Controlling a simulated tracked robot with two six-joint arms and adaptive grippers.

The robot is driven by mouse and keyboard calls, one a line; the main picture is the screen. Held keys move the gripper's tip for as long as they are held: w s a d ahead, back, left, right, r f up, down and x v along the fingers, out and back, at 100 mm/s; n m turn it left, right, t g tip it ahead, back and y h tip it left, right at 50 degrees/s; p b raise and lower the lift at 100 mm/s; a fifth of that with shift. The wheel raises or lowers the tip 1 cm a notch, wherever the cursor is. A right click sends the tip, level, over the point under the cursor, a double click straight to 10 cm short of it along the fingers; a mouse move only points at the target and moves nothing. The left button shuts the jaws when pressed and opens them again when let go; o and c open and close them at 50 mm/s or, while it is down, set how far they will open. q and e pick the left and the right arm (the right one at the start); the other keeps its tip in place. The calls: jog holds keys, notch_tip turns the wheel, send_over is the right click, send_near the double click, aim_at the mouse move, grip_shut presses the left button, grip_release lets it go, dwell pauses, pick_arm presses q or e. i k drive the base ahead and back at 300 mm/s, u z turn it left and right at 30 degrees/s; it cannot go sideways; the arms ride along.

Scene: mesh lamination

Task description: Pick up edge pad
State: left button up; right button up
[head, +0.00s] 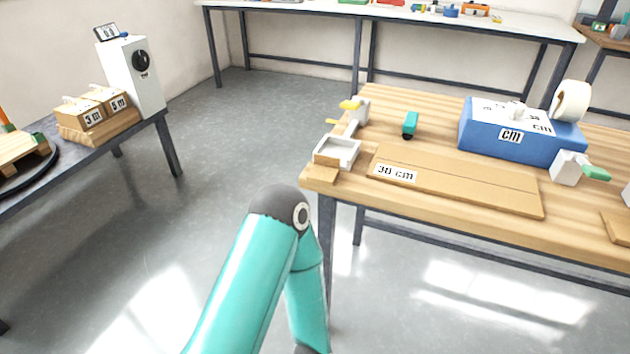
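No part is plainly marked as the edge pad. Small parts that could be it are a teal block (410,124) standing on the wooden table (440,100) and a white tray-like part (338,151) at the table's left corner. A flat tan board (450,184) labelled "30 cm" lies along the table's front. One teal arm of mine reaches up in the lower middle and bends back down in front of the table's left end. Its gripper is out of the picture, and my other gripper does not show.
A blue box (483,142) labelled "cm" and a white tape roll (571,101) stand at the table's back right. A white clamp with a green handle (569,168) is at right, one with a yellow handle (349,105) at left. A side table (60,165) holds labelled boxes (95,108).

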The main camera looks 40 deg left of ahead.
aim_at(326, 171)
jog(key=k, duration=0.7)
jog(key=u, duration=0.6)
jog(key=i, duration=1)
jog(key=u, duration=0.05)
